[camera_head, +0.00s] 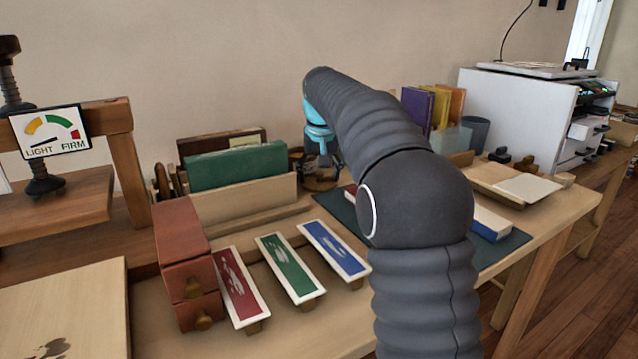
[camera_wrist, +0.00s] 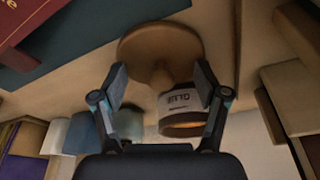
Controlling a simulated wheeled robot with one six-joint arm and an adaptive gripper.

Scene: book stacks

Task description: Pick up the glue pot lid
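In the wrist view, the glue pot lid (camera_wrist: 150,40) is a round brown disc with a knob pointing toward the camera. The glue pot (camera_wrist: 186,108), with a pale "GLUE" label and brown rim, shows just beside it, partly behind my right-hand finger. My gripper (camera_wrist: 160,80) is open, with one finger on each side of the lid's knob and visible space between. In the head view, my gripper (camera_head: 320,145) is low over the back of the bench, above a dark brown round shape. My arm hides part of that area, and the lid is not clear there.
A wooden holder (camera_head: 245,205) with a green book (camera_head: 238,165) stands left of my gripper. Red, green (camera_head: 288,268) and blue stamped strips lie in front. A dark mat (camera_head: 505,245) lies right, partly behind my arm. Upright coloured books (camera_head: 440,105) stand behind.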

